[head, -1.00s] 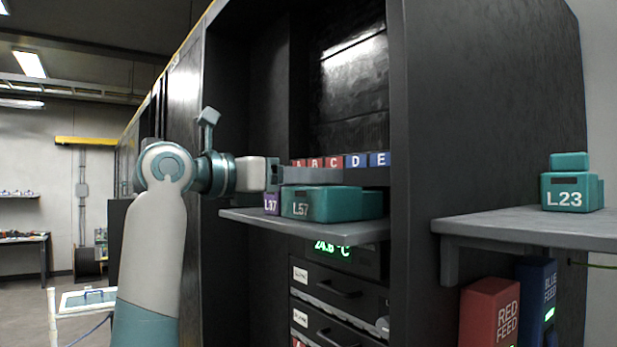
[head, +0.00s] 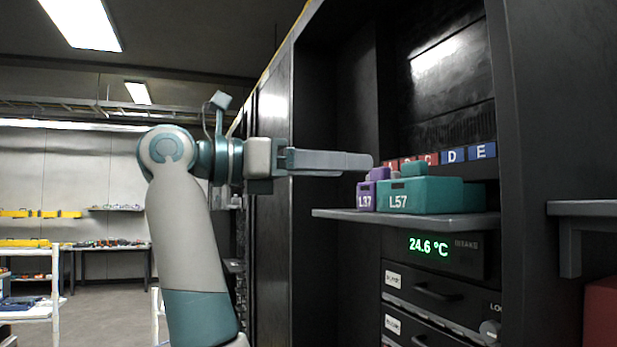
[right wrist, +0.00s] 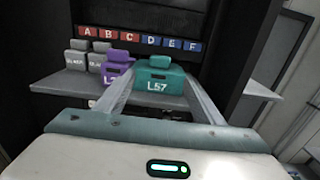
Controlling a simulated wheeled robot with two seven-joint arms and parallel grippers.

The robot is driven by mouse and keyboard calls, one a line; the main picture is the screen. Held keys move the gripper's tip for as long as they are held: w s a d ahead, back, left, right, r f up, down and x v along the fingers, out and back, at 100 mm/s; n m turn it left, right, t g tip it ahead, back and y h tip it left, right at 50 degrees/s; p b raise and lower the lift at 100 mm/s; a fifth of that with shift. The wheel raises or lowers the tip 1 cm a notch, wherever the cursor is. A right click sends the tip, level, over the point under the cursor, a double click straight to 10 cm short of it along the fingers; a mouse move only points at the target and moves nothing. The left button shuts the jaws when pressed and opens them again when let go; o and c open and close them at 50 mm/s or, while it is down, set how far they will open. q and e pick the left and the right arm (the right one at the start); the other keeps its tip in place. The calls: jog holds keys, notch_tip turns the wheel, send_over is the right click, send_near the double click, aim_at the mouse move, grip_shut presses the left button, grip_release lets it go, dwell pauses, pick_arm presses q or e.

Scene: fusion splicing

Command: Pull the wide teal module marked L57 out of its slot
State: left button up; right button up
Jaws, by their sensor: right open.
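The wide teal module marked L57 (head: 433,197) sits on a grey shelf (head: 470,222) in the dark cabinet, a raised teal block on its top. It also shows in the right wrist view (right wrist: 160,78). The purple module L37 (head: 366,196) stands just left of it. My right gripper (head: 368,162) is open and empty, at about the height of the module's top and to its left in the head view. In the right wrist view its fingers (right wrist: 158,84) spread to either side of the teal module; I cannot tell any contact. My left gripper is not in view.
Grey modules (right wrist: 75,60) stand left of the purple one. A row of lettered red and blue tags (head: 453,155) runs behind. A temperature display (head: 428,246) and drawers (head: 432,292) lie below the shelf. Another grey shelf (head: 585,208) is at the right.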

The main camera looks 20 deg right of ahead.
jog(key=shift+s+a+b, duration=0.15)
jog(key=shift+a+b, duration=0.2)
jog(key=shift+a, duration=1.9)
jog(key=shift+f, duration=0.1)
